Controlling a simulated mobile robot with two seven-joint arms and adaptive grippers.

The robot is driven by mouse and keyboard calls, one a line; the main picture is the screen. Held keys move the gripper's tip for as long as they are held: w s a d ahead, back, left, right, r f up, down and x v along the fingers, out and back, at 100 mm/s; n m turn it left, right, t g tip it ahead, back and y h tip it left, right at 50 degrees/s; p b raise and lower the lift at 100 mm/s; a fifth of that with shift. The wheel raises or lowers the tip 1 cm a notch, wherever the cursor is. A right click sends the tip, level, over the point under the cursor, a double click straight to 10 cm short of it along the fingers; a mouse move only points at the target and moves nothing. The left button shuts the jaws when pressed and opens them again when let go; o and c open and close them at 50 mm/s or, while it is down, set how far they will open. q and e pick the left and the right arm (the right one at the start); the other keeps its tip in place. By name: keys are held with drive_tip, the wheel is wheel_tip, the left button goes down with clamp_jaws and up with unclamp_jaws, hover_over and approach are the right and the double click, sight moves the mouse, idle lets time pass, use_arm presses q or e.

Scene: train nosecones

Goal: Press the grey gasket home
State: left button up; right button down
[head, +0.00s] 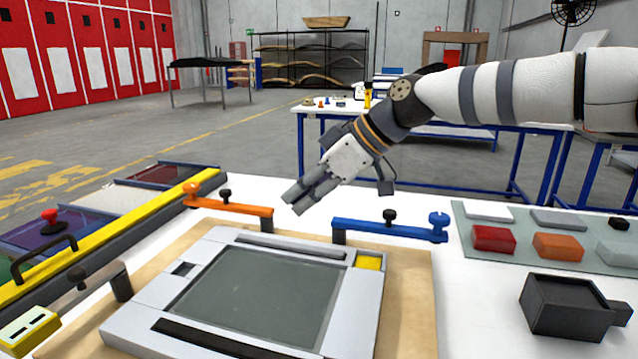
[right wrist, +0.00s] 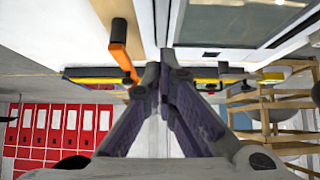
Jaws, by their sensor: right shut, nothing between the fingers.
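A light grey frame (head: 360,300) lies on a wooden board (head: 410,290), with a dark grey panel (head: 262,293) set in its window. A dark grey strip (head: 290,248) runs along the frame's far edge and a black strip (head: 205,340) along its near edge. I cannot tell for sure which of these is the grey gasket, or how deep it sits. My right gripper (head: 294,202) is shut and empty. It points down and left above the far side of the frame, between the orange and blue clamps, apart from the frame. The frame and panel also show in the right wrist view.
An orange clamp (head: 232,206) and a blue clamp (head: 385,229) stand at the board's far side, a grey one (head: 95,285) at left. A yellow rail (head: 110,230) runs along the left. A mat (head: 480,262) with coloured blocks and a black box (head: 565,305) lie right.

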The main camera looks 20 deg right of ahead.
hover_over(288, 243)
drive_tip(key=f, duration=0.4)
drive_tip(key=shift+s+d, duration=0.25)
drive_tip(key=shift+d, duration=0.15)
drive_tip(key=shift+f, duration=0.8)
drive_tip(key=shift+s+d+f, duration=0.1)
drive_tip(key=shift+s+f, duration=0.05)
drive_tip(key=shift+f, duration=1)
drive_tip(key=v, duration=0.8)
drive_tip(key=shift+r, duration=0.45)
